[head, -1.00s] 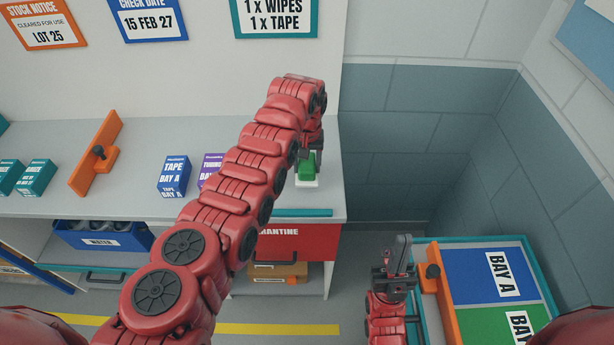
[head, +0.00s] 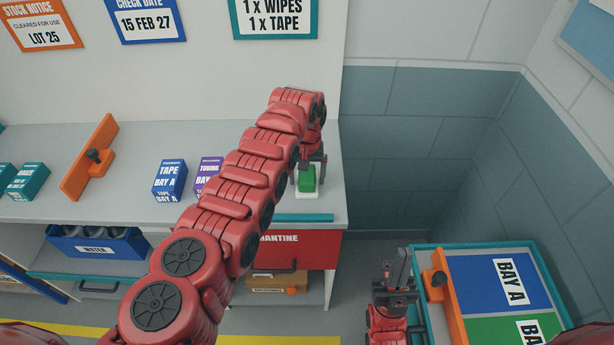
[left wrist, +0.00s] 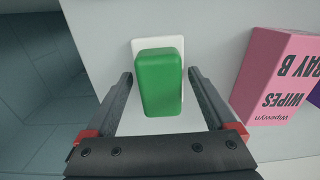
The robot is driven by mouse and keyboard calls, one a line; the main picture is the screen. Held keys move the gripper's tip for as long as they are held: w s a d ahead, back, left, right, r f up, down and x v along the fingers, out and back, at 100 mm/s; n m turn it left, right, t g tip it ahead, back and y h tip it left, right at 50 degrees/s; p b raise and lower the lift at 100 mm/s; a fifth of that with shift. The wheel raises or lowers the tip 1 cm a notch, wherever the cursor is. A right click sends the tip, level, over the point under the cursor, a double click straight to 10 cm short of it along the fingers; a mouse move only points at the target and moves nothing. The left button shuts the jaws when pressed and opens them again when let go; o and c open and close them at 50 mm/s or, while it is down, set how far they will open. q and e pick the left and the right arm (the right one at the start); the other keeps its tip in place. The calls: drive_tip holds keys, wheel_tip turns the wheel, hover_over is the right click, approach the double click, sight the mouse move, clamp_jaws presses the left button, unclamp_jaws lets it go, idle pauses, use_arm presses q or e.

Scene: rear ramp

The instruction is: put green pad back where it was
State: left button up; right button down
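The green pad (head: 307,178) is a small rounded block on a white base plate (head: 304,195) near the right end of the counter. It also shows in the left wrist view (left wrist: 160,82), with the white plate (left wrist: 146,42) showing behind it. My left gripper (head: 310,172) reaches down at the pad. In the left wrist view its two fingers (left wrist: 160,95) are spread on either side of the pad, with gaps between them and its sides. My right gripper (head: 400,272) points up beside the bay tray; whether its fingers are apart is unclear.
A pink wipes box (left wrist: 272,75) stands beside the pad in the left wrist view. Tape (head: 169,181) and tubing (head: 207,174) boxes stand on the counter. A teal-rimmed tray (head: 470,245) with blue and green panels lies at the lower right, an orange handled bar (head: 445,295) on its left side.

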sight(307, 175)
use_arm(q)
drive_tip(key=shift+r, duration=0.1)
drive_tip(key=shift+r, duration=0.45)
wheel_tip(307, 175, up, 9)
drive_tip(key=b, duration=0.3)
drive_tip(key=shift+r+b, duration=0.3)
drive_tip(key=shift+r, duration=0.8)
